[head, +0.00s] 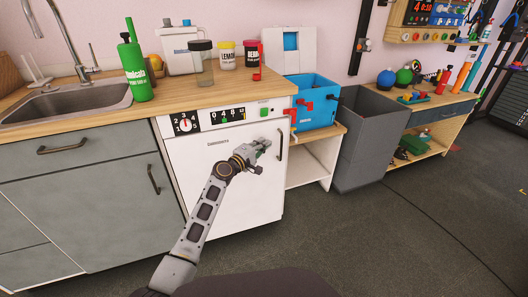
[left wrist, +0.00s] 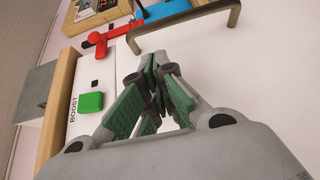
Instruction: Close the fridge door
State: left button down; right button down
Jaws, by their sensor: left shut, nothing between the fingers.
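The white fridge door (head: 215,190) is under the wooden counter, below a panel with dials. It looks flush with the appliance front, and I see no open gap. Its dark upright handle (head: 282,145) is near the door's right edge; it also shows as a brown-grey bar (left wrist: 190,32) in the left wrist view. My left gripper (head: 264,150) is in front of the door's upper right part, just left of the handle. Its fingers (left wrist: 155,68) are shut and empty, with the handle beyond their tips. Whether they touch the door is unclear. My right gripper is not in view.
The counter (head: 110,106) holds a green bottle (head: 136,70), jars and a sink. Right of the fridge are a low shelf with a blue crate (head: 315,110) and a grey bin (head: 365,140). The dark floor (head: 380,245) in front is clear.

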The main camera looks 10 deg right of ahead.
pick_arm(q)
jog(key=shift+w, duration=0.65)
jog(key=shift+w+a+r+n+t+y, duration=0.4)
jog(key=shift+a+r+t+y, duration=0.1)
jog(key=shift+r+t, duration=0.15)
jog(key=shift+a, duration=0.1)
jog(key=d+f+v, duration=0.1)
jog(key=v, duration=1.1)
jog(key=shift+s+g, duration=0.3)
jog(key=shift+g, duration=0.05)
jog(key=shift+m, duration=0.3)
dwell(0.3)
